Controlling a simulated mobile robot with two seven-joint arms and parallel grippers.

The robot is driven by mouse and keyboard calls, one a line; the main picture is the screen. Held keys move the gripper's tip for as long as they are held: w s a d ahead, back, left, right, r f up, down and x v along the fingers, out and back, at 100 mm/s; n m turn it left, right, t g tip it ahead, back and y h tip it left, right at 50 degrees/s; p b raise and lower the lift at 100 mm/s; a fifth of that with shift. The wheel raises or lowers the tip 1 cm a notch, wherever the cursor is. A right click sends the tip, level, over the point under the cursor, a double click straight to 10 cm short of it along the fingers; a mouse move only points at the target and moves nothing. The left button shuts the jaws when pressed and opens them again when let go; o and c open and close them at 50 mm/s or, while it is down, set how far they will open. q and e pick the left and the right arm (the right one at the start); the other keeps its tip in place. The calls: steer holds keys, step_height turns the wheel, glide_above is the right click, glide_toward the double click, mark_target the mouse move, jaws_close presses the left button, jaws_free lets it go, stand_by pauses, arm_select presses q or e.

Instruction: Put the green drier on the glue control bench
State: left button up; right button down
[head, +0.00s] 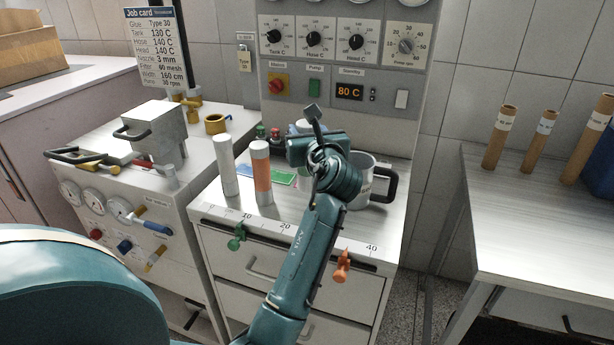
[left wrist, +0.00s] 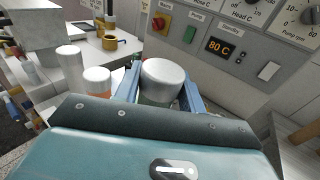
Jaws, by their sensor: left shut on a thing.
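The glue control bench (head: 372,226) stands in the middle under the control panel (head: 345,85), with a scale along its front edge. My left gripper (head: 317,140) is over the back of its top. In the left wrist view, the left gripper (left wrist: 160,92) is shut on a white-capped cylinder, which I take as the green drier (left wrist: 161,76); its body looks greyish green and is mostly hidden. In the head view the gripper covers most of it. I cannot tell whether its base touches the bench top. My right gripper is not in view.
A white cylinder (head: 228,165) and an orange one with a white cap (head: 261,173) stand left of the gripper. A mug (head: 370,178) stands to its right. The right-hand table (head: 530,220) holds several brown tubes. The front strip is clear.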

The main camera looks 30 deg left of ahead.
arm_select(q)
step_height(320, 180, down, 6)
steer(key=shift+f+b, duration=0.15)
steer(key=shift+b, duration=0.3)
steer(key=shift+f, duration=0.15)
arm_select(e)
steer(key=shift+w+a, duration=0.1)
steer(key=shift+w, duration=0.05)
arm_select(q)
steer(key=shift+f, duration=0.15)
steer(key=o, duration=1.1)
steer(key=shift+o, duration=0.2)
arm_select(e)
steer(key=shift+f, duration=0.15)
